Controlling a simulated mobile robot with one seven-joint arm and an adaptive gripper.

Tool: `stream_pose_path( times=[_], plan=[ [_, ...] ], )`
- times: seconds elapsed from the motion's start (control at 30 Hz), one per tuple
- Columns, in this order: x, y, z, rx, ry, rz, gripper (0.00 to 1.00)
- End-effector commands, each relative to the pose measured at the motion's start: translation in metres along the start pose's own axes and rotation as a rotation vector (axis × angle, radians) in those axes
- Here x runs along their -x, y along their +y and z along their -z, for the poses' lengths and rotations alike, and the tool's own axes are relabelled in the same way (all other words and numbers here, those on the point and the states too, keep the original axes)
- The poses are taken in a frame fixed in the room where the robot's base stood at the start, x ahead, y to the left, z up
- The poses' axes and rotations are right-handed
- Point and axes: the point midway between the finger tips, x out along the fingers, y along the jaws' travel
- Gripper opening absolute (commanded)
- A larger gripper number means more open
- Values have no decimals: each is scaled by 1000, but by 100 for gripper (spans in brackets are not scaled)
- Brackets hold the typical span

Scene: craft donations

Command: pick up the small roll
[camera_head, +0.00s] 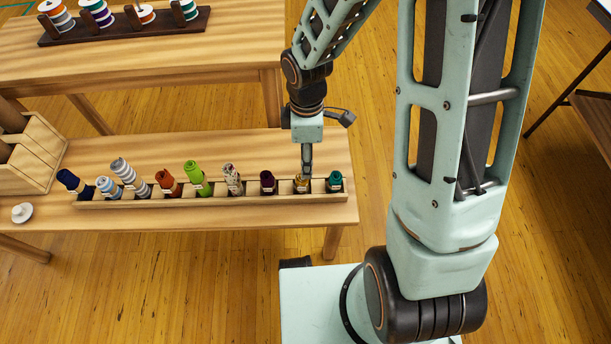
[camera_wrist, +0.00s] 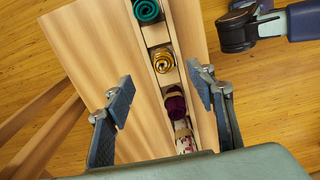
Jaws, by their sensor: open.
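Several rolls stand in a long wooden rack (camera_head: 120,204) on the near table. A mustard roll (camera_head: 300,185) stands near the rack's right end, between a dark purple roll (camera_head: 268,181) and a teal roll (camera_head: 335,181). My gripper (camera_head: 306,176) points down at the mustard roll and partly hides it. In the wrist view my gripper (camera_wrist: 161,93) is open and empty, its fingers apart on either side of the rack. The mustard roll (camera_wrist: 163,61) and dark purple roll (camera_wrist: 175,103) lie between the finger lines, the teal roll (camera_wrist: 146,11) beyond.
Farther left in the rack are a patterned roll (camera_head: 233,179), a green roll (camera_head: 197,178) and a rust roll (camera_head: 167,182). A wooden box (camera_head: 38,155) and a small white object (camera_head: 22,212) are at the table's left. A back table holds a dark spool rack (camera_head: 122,30).

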Motion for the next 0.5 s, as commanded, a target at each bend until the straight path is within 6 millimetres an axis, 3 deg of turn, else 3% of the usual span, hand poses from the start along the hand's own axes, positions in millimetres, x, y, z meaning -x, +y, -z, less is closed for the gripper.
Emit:
stream_pose_path(
  times=[0.2, 0.5],
  plan=[
    [-39, -1, 1, -2, -1, 2, 51],
    [-66, -2, 8, 0, -1, 1, 51]
  ],
)
